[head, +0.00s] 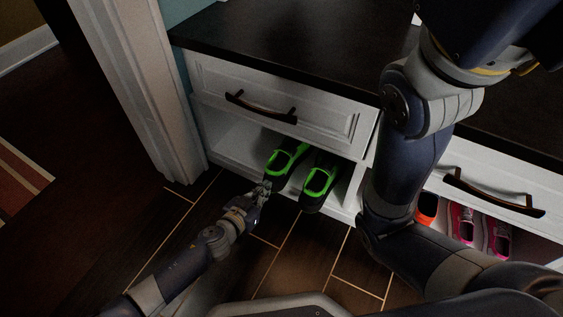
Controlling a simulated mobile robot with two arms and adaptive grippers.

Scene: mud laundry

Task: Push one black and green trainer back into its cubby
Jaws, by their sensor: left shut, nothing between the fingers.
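Two black and green trainers sit side by side in the open cubby (228,145) under the left drawer. The left trainer (284,160) has its near end at the cubby's front edge. The right trainer (319,181) has its near end sticking out past that edge. My left gripper (263,188) is shut and empty, low in front of the cubby, at the near end of the left trainer. I cannot tell whether it touches that trainer. My right gripper is out of view; only my right arm shows.
A white drawer (330,118) with a dark handle is above the trainers. An orange shoe (427,208) and pink shoes (462,222) sit in the cubby on the right. A white door frame (150,110) stands at the left. The wooden floor (290,262) in front is clear.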

